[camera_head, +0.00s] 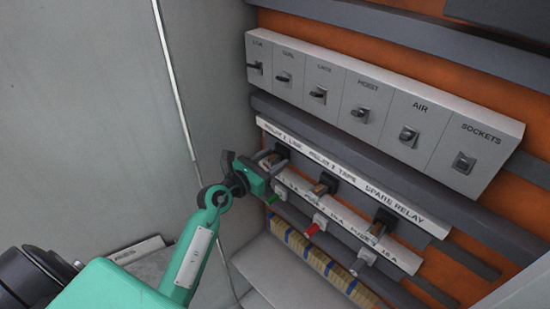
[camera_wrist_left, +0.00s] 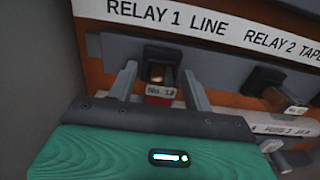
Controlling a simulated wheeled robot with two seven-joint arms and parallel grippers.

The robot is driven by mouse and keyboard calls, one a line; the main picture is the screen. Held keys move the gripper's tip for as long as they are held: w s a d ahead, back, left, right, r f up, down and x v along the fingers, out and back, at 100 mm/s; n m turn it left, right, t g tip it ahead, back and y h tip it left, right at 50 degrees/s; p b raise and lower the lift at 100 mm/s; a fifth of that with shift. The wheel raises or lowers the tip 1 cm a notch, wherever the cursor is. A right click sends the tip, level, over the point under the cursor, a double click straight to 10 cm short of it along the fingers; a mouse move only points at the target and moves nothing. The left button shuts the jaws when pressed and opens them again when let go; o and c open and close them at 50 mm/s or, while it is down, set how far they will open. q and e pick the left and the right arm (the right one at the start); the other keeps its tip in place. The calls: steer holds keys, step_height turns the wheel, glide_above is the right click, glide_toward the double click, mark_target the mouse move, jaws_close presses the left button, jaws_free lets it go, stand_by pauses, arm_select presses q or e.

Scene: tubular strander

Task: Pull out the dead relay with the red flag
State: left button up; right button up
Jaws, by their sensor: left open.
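A row of dark relays sits under a white label strip (camera_head: 335,172). The relay under RELAY 2 TAPE (camera_head: 328,181) and the one under SPARE RELAY (camera_head: 384,219) stand to the right. My right gripper is not in view.
A grey switch panel (camera_head: 385,108) sits above the relays. Below them are fuses: a green one (camera_head: 272,199), a red one (camera_head: 314,228) and a grey one (camera_head: 364,260). A yellowish ribbed strip (camera_head: 315,257) runs lower. A grey cabinet wall (camera_head: 80,110) stands left.

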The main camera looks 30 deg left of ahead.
mark_target(266, 164)
arm_select(q)
jaws_close()
steer(key=shift+v, duration=3)
